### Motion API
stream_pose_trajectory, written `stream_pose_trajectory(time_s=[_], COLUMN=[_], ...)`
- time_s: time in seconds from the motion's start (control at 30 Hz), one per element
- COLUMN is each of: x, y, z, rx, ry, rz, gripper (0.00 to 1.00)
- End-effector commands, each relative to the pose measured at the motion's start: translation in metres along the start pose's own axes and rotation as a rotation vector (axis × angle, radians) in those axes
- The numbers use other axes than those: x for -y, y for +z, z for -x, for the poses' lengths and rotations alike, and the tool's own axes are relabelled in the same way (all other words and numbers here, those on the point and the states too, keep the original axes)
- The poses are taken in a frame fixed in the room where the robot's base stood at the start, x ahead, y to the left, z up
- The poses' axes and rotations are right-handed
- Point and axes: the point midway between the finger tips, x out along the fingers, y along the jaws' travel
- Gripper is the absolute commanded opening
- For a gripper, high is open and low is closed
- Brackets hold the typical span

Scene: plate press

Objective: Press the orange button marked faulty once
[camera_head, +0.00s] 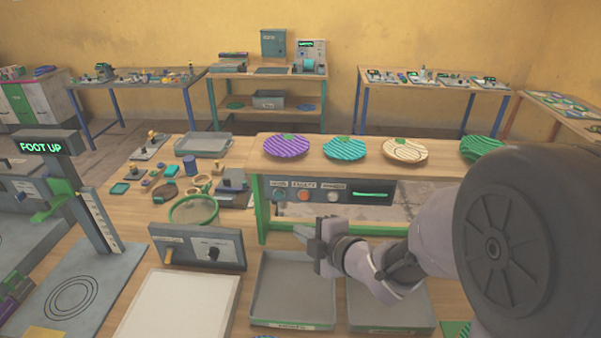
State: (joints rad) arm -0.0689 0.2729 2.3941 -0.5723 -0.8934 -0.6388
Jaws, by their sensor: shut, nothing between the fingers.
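The orange button (304,196) is the middle one of three round buttons on a dark control panel (378,187). The label above it appears to read faulty. A greenish button (278,194) is to its left and a pale button (333,197) to its right. My gripper (302,232) is shut and empty. It shows just below the orange button in the picture, pointing left, with the button uncovered. I cannot tell the exact gap between them.
Several striped plates, one of them purple (286,147), stand on the wooden shelf above the panel. Two grey trays (258,318) lie below my gripper. A box with a knob (170,252) stands to the left. A display reading FOOT UP (45,145) is at far left.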

Motion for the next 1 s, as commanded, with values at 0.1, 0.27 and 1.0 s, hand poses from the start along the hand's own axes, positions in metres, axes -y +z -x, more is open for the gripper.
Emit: stream_pose_trajectory(time_s=[0.1,0.27,1.0], x=[0.001,0.001,-0.041], y=[-0.002,-0.002,0.039], z=[-0.001,-0.001,-0.057], rx=[-0.011,-0.01,-0.008], ry=[0.0,0.0,0.001], rz=[0.01,0.009,0.005], gripper=[0.0,0.0,0.0])
